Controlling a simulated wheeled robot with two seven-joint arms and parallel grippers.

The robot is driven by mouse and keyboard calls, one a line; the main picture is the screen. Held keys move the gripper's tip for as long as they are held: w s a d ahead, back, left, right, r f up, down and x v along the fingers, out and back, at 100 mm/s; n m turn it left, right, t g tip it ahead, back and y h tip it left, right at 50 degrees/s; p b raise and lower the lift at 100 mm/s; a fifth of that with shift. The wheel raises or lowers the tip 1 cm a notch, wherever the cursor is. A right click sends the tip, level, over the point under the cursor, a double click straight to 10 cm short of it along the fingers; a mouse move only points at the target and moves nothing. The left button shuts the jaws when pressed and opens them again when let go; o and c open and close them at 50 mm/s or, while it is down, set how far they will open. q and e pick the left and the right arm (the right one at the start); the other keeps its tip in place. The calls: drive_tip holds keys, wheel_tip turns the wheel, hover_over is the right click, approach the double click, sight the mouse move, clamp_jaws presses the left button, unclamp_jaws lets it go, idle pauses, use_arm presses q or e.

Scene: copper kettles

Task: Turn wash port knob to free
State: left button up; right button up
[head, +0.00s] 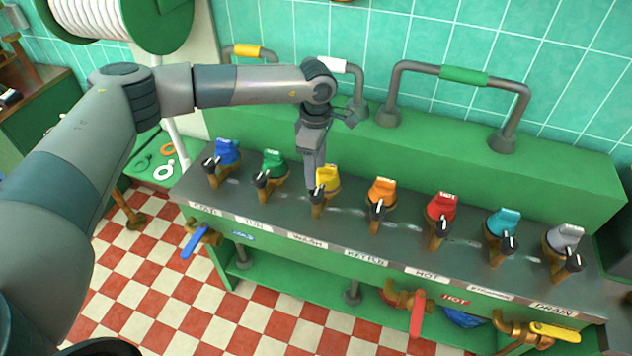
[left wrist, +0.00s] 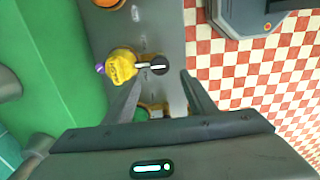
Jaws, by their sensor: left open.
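The yellow knob (head: 328,178) is third from the left in a row of colored knobs, above a label that seems to read WASH. A pointer with a black tip (head: 317,198) sticks out from its front. My left gripper (head: 313,184) points down at the yellow knob and partly covers it. In the left wrist view the yellow knob (left wrist: 120,67) and its black tip lie just beyond the spread fingers of my left gripper (left wrist: 160,82), with nothing held. I cannot tell whether a finger touches the knob. My right gripper is not in view.
A green knob (head: 272,163) and an orange knob (head: 381,191) flank the yellow one closely. Red, teal and grey knobs continue to the right, a blue one stands at left. Bent pipes with a white grip (head: 335,65) and a green grip (head: 464,76) rise behind the panel.

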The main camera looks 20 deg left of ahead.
sight(316, 192)
use_arm(q)
wheel_tip(316, 192, down, 6)
drive_tip(key=shift+f+p, duration=0.15)
drive_tip(key=shift+p, duration=1)
drive_tip(key=shift+f, duration=0.65)
drive_tip(key=shift+c, duration=0.4)
drive_tip(key=c, duration=1)
